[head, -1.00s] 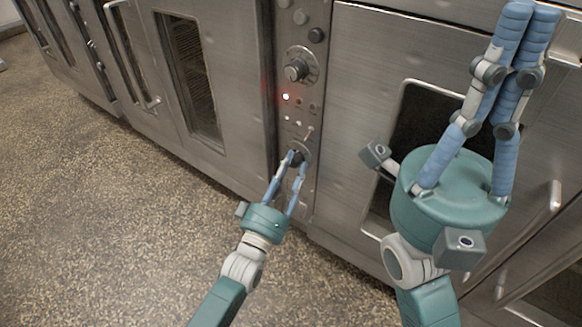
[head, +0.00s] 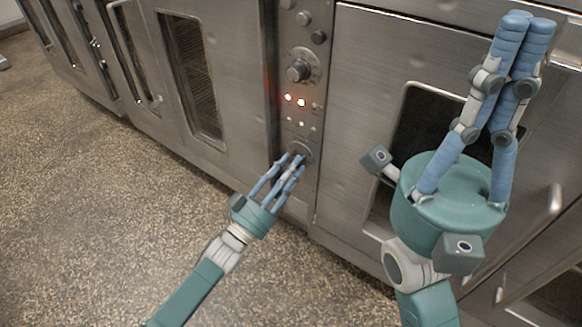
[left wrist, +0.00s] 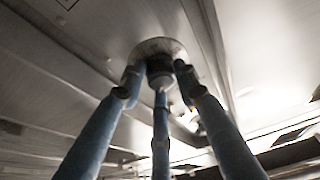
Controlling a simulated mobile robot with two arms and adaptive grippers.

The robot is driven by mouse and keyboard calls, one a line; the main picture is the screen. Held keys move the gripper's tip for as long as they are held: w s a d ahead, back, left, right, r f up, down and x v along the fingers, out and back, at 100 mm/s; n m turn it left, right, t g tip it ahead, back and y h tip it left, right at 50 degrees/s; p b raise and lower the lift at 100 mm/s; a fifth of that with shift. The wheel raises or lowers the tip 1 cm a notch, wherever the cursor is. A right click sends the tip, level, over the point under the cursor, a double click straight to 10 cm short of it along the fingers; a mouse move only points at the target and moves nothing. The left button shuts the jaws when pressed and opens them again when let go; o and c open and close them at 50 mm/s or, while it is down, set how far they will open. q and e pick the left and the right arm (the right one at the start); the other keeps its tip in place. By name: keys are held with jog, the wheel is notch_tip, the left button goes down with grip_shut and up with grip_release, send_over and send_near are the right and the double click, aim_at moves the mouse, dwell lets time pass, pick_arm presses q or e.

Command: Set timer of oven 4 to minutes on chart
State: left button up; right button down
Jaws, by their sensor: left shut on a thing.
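My left gripper (head: 295,158) is at the lower knob (head: 300,149) on the oven's narrow control panel (head: 297,126). Its fingers are closed around the knob, which they largely hide in the head view. In the left wrist view the fingers surround the dark knob (left wrist: 160,76) on its round plate. The knob's setting cannot be read. An upper knob (head: 298,70) sits higher on the panel, with lit lamps (head: 301,103) below it. My right gripper (head: 529,20) is raised at the right in front of an oven door, its blue fingers together and empty. No chart is in view.
A steel oven door with a dark window (head: 427,125) is right of the panel, partly behind my right gripper. Another door (head: 192,75) is to the left. The speckled floor (head: 110,200) at the left is clear.

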pick_arm(q)
jog(key=shift+w+a+r+m, duration=0.2)
jog(key=shift+a+r+m, duration=0.05)
jog(key=shift+r+m, duration=0.25)
jog(key=o, duration=1.1)
jog(key=shift+s+d+f, duration=0.1)
jog(key=shift+f, duration=0.1)
jog(key=v, duration=1.2)
